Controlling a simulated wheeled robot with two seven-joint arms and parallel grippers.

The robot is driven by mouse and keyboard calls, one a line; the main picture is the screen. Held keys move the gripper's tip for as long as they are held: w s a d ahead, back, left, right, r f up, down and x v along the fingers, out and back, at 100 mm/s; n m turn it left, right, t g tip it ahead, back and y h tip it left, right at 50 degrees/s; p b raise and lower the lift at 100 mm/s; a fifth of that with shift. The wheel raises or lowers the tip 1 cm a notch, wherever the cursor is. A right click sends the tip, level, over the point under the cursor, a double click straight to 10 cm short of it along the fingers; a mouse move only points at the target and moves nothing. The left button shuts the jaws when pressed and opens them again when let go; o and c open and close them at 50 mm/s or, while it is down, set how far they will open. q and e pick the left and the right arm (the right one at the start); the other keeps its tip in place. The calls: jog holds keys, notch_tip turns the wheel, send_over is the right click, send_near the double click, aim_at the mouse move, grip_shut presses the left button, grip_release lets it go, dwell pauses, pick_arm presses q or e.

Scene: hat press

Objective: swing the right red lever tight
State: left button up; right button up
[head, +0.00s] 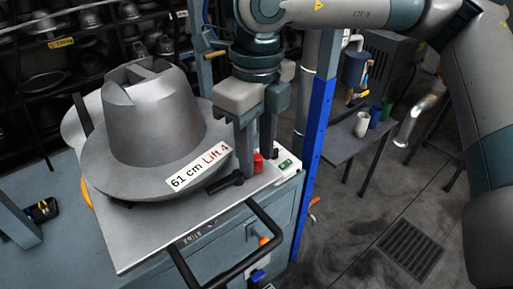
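A small red lever (258,163) stands at the back right of the press's light bed plate, beside a green switch. Only its upper part shows, so I cannot tell which way it points. My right gripper (258,150) reaches down from above, its two fingers apart with a narrow gap. Its fingertips are close around the red lever; I cannot tell whether they touch it. A large grey hat form (155,115) with a label reading "61 cm Lift 4" sits on the plate to the left. My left gripper is not in view.
A black lever (225,182) lies by the label, close to the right fingers. A black bar handle (262,222) juts from the press front. A blue post (317,150) stands to the right. Shelves of dark hat forms fill the back left; a small table (345,148) holds cups.

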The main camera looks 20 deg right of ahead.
jog(key=shift+f, duration=0.25)
